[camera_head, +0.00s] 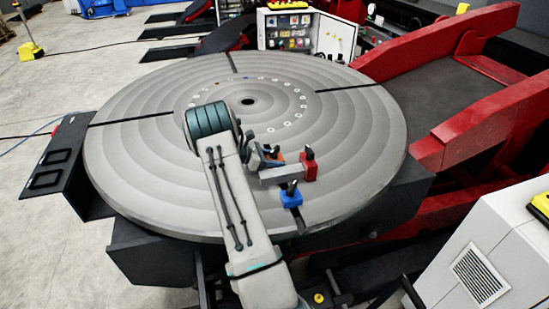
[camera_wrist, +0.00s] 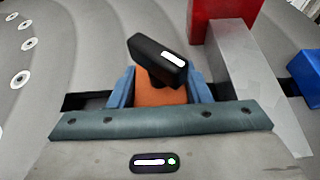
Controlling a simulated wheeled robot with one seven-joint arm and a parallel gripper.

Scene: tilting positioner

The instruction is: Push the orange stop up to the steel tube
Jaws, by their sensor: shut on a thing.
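The orange stop (camera_wrist: 160,92), with a black clamp handle (camera_wrist: 157,57) on top, sits at the table slot in the wrist view. My gripper (camera_wrist: 161,88) is shut on it, one blue-grey finger on each side. The grey steel tube (camera_wrist: 245,72) lies just right of the right finger; I cannot tell if they touch. In the head view, my gripper (camera_head: 264,156) is at the orange stop (camera_head: 277,157), which is partly hidden, behind the steel tube (camera_head: 280,174).
A red stop (camera_head: 309,166) stands at the tube's right end and a blue stop (camera_head: 291,195) in front of it, both with black handles. The round grooved table (camera_head: 350,130) is otherwise mostly clear. A white cabinet (camera_head: 485,255) stands at the lower right.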

